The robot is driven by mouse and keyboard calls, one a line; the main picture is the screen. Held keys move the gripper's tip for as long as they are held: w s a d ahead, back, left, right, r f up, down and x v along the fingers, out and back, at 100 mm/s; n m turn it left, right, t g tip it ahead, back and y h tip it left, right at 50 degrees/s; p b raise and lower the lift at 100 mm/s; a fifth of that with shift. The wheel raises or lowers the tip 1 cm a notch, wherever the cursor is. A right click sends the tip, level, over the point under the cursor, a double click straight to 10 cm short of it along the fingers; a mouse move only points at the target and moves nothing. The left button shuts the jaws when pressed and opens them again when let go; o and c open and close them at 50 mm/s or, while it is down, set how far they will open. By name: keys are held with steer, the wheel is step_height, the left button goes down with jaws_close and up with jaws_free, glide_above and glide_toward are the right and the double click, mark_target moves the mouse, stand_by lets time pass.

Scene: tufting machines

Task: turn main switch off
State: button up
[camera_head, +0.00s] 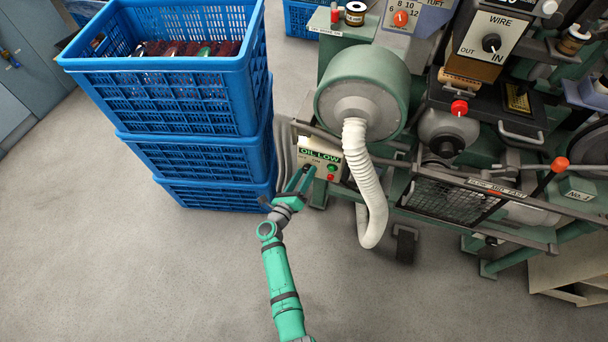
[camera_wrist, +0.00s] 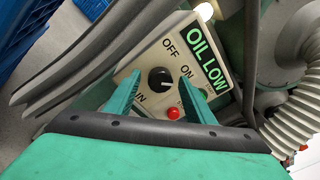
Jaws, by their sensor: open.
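The main switch is a round black knob (camera_wrist: 160,80) on a cream control box (camera_head: 338,157) with OFF and ON labels and a green "OIL LOW" sign. A small pale mark shows on the knob, but I cannot tell for sure which label it points to. My gripper (camera_wrist: 159,84) is open and empty, its two green fingers on either side of the knob in the wrist view. I cannot tell if they touch it. In the head view my gripper (camera_head: 301,178) is at the box's left front and covers the knob.
A red button (camera_wrist: 174,113) and a green button sit beside the knob, near the right finger. Stacked blue crates (camera_head: 190,160) stand close to my arm's left. A white corrugated hose (camera_head: 362,180) hangs right of the box. The floor in front is clear.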

steer(key=c, duration=1.1)
steer(key=shift+o, duration=0.2)
steer(key=shift+n, duration=0.3)
steer(key=n, duration=0.4)
steer(key=shift+f, duration=0.1)
steer(key=n+t, duration=0.1)
steer(key=n, duration=0.4)
steer(key=shift+f, duration=0.1)
steer(key=n, duration=0.5)
steer(key=shift+t+y, duration=0.3)
steer(key=shift+t, duration=0.1)
steer(key=shift+d+n+y, duration=0.1)
steer(key=shift+n+y, duration=0.4)
steer(key=shift+n, duration=1.9)
